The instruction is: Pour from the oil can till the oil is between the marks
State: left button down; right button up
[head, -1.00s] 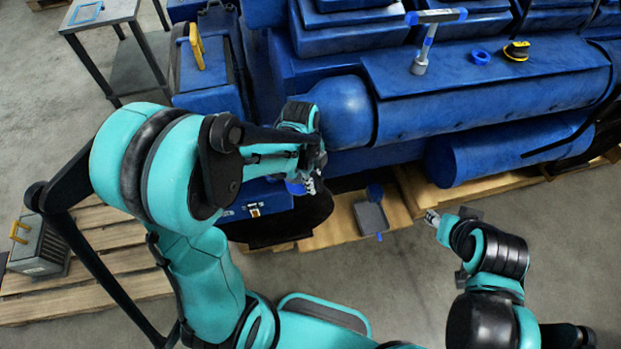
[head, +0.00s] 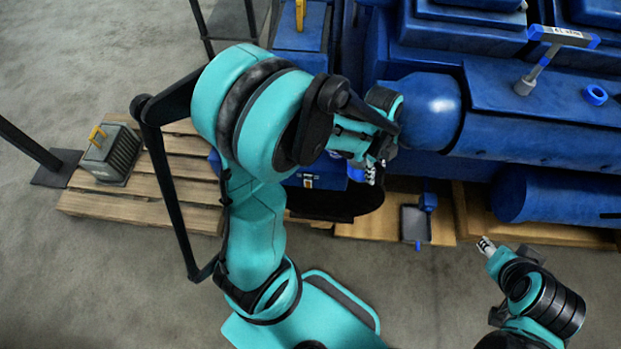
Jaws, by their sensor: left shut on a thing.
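My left gripper (head: 372,168) is beside the rounded end of the blue engine cylinder and is shut on a small blue thing (head: 355,173). Its forearm hides most of that thing; it may be the oil can, but I cannot make out its spout. No oil and no level marks can be made out. My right gripper (head: 486,246) hangs over the bare floor at lower right, apart from everything. Its small fingers do not show whether they are open.
The blue engine (head: 540,140) fills the upper right. A T-handled tool (head: 545,65) and a blue ring (head: 595,95) are on it. A grey tray (head: 412,225) lies on the wooden pallet below. A grey yellow-handled box (head: 110,155) stands on the left pallet (head: 140,205).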

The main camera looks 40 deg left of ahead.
aim_at(382, 169)
pick_arm(q)
jog(key=shift+r, duration=0.1)
dwell(0.3)
jog(key=shift+d+r+h, duration=0.35)
jog(key=shift+r+h, duration=0.15)
jog(key=shift+r, duration=0.05)
dwell(0.4)
jog(key=shift+s+d+r+h+p, duration=0.1)
jog(key=shift+d+r+h+p, duration=0.1)
jog(key=shift+r, duration=0.15)
jog(key=shift+s+d+r+h+p, duration=0.1)
jog(key=shift+r+h, duration=0.1)
jog(key=shift+r, duration=0.1)
jog(key=shift+d+r+g+h, duration=0.2)
jog(key=shift+r+g+h, duration=0.2)
jog(key=shift+r, duration=0.25)
dwell(0.5)
